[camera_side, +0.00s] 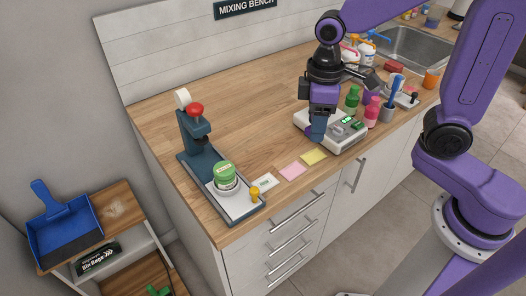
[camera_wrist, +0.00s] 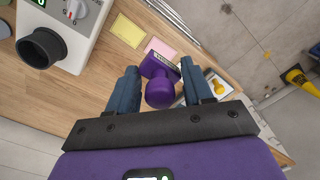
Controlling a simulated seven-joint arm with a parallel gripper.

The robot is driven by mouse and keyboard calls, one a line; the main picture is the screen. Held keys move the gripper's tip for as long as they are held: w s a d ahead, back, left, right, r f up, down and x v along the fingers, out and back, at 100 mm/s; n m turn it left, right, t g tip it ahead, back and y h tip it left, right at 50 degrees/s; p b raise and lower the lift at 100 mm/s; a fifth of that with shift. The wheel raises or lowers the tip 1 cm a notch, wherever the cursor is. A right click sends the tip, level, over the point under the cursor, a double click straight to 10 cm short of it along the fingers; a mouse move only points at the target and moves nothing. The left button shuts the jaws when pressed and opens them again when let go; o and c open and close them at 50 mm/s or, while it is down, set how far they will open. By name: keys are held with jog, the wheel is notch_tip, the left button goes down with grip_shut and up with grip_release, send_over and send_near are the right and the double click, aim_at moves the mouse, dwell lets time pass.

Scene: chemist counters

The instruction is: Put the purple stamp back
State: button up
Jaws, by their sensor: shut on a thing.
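The purple stamp (camera_wrist: 160,91) has a round knob and a squarish base with a pale label on its edge. In the wrist view it is between the two blue fingers of my gripper (camera_wrist: 160,88), which is shut on it. The base points away from my wrist, towards the notes on the counter.
A white device (camera_side: 340,128) with a lit display stands beside my gripper. Yellow (camera_side: 314,157) and pink (camera_side: 292,172) notes lie along the front edge. Green (camera_side: 352,98) and pink (camera_side: 372,112) bottles stand right. A blue press (camera_side: 195,150) holds a green jar (camera_side: 225,174). The middle counter is clear.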

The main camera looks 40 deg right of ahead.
jog(key=w+a+f, duration=0.3)
jog(key=w+f, duration=0.1)
jog(key=w, duration=0.5)
send_over(263, 152)
jog(key=f, duration=0.5)
jog(key=shift+s+d+f, duration=0.1)
jog(key=shift+s, duration=0.2)
jog(key=shift+w+f, duration=0.15)
jog(key=shift+f, duration=0.1)
jog(key=shift+w+f, duration=0.1)
jog(key=shift+f, duration=1.5)
jog(key=shift+f, duration=0.1)
jog(key=o, duration=0.8)
jog(key=shift+o, duration=0.2)
notch_tip(263, 152, up, 12)
